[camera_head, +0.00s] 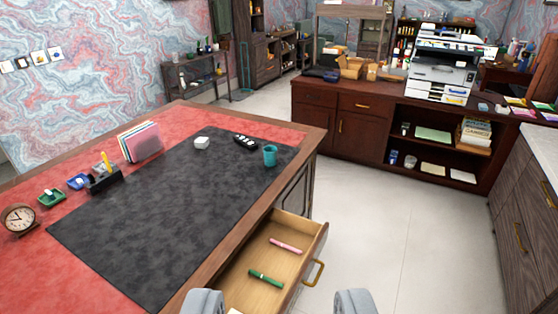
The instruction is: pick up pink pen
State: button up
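A pink pen (286,246) lies in the open wooden drawer (250,258) of the desk, towards the drawer's far right part. A green pen (266,278) lies in the same drawer, nearer to me. My gripper (278,303) shows at the bottom edge of the view, with its two grey fingers wide apart and nothing visible between them. It is on the near side of the drawer, apart from the pink pen.
A clock (18,220) stands at the left. The drawer's gold handle (315,273) juts out. Clear floor (400,240) lies right.

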aim_at(298, 251)
jog(key=z, duration=0.1)
jog(key=k, duration=0.5)
jog(key=z, duration=1.2)
jog(key=i, duration=2.35)
jog(key=u, duration=1.95)
